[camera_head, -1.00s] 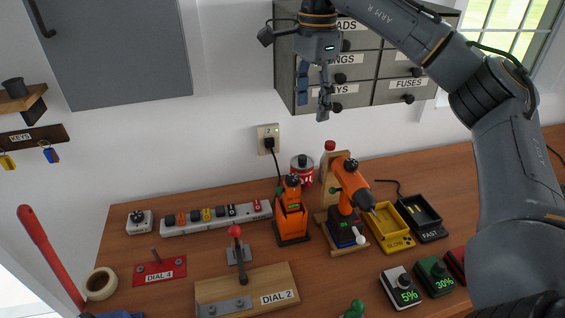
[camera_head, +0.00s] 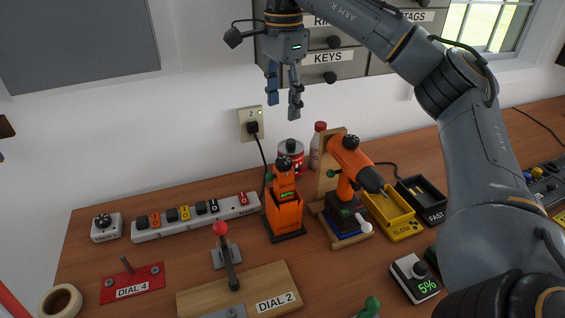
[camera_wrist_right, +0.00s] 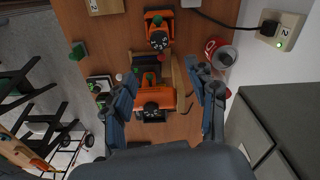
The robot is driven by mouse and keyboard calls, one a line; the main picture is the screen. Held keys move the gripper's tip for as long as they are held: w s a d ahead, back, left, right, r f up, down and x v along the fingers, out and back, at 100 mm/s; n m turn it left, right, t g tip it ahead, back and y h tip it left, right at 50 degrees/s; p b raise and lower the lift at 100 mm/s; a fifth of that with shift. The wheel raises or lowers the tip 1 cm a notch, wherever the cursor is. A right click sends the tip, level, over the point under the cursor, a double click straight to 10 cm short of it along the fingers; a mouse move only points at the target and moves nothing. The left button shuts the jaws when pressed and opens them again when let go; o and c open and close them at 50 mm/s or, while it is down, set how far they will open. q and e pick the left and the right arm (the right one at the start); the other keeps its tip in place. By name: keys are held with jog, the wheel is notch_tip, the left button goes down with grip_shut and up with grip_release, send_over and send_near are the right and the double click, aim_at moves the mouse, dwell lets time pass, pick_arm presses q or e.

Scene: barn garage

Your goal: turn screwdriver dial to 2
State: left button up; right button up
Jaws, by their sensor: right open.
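An orange upright tool (camera_head: 284,205) stands in a dark base, with a black dial (camera_head: 283,163) on top. An orange drill-shaped tool (camera_head: 352,165) stands to its right, also with a black dial (camera_head: 349,142). My right gripper (camera_head: 284,108) is open and empty, pointing down above the bench, higher than both tools. In the right wrist view, the drill-shaped tool (camera_wrist_right: 158,104) shows between the fingers (camera_wrist_right: 169,75) and the upright tool (camera_wrist_right: 158,22) beyond them. My left gripper is not in view.
A power strip (camera_head: 195,218), a red-knobbed lever (camera_head: 225,255) and a DIAL 2 board (camera_head: 235,290) are left of the tools. A yellow SLOW tray (camera_head: 390,212) is right. A wall outlet (camera_head: 251,123) and drawers (camera_head: 335,72) are behind. A red can (camera_head: 290,158) stands behind the tools.

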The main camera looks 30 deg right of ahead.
aim_at(284, 160)
notch_tip(284, 160, down, 12)
jog(key=shift+s+f+b, duration=0.1)
jog(key=shift+b, duration=0.7)
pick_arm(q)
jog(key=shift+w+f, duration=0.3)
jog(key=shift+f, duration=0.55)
pick_arm(e)
jog(key=shift+f, duration=0.6)
jog(key=c, duration=1.2)
